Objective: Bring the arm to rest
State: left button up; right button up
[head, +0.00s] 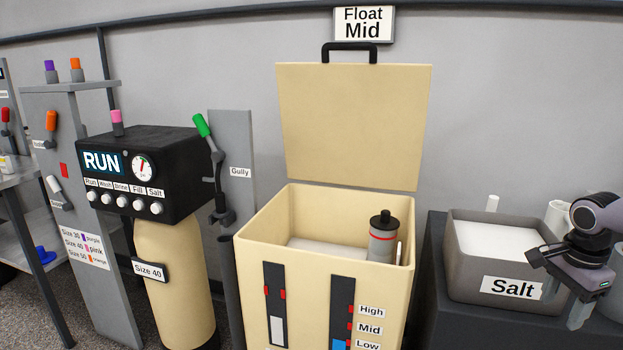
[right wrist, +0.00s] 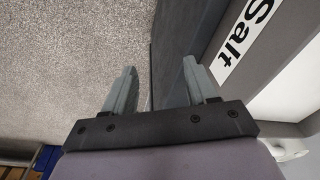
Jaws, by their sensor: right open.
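My right gripper (head: 562,303) is at the right edge of the head view, in front of the grey salt bin (head: 468,275) and its "Salt" label. In the right wrist view its two fingers (right wrist: 155,90) stand apart with nothing between them. The fingers lie beside the bin's front, where the "Salt" label (right wrist: 242,42) shows at the upper right. I cannot tell whether they touch the bin. My left gripper does not show in either view.
A cream tank (head: 315,313) with its lid (head: 352,125) raised stands left of the salt bin. A black control box (head: 140,170) reading "RUN" sits on a cream cylinder (head: 172,300). A grey shelf unit (head: 60,110) is farther left. Speckled floor (right wrist: 70,60) lies open below.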

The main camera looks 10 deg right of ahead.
jog(key=s+d+f+n+p, duration=0.1)
jog(key=s+d+f+n, duration=0.2)
jog(key=s+d+f, duration=0.35)
jog(key=s+a+f+n+t+p, duration=0.1)
jog(key=s+a+f+n, duration=0.3)
jog(key=s+f, duration=0.3)
jog(key=s+a+f+n+t+p, duration=0.1)
jog(key=s+a+f+n+p, duration=0.15)
jog(key=s+a+f, duration=0.4)
jog(key=a+f+n+t+y, duration=0.2)
jog(key=a+f+n, duration=0.3)
jog(key=a, duration=0.3)
jog(key=w+a+r+n+t+p, duration=0.1)
jog(key=w+a+r+n+t, duration=0.2)
jog(key=a, duration=0.8)
jog(key=w+a+r+n+t+y+p, duration=0.1)
jog(key=w+a+r+n+t, duration=0.2)
jog(key=a, duration=0.8)
jog(key=shift+a+r+n+p, duration=0.3)
jog(key=shift+r+n, duration=0.05)
jog(key=shift+r, duration=0.25)
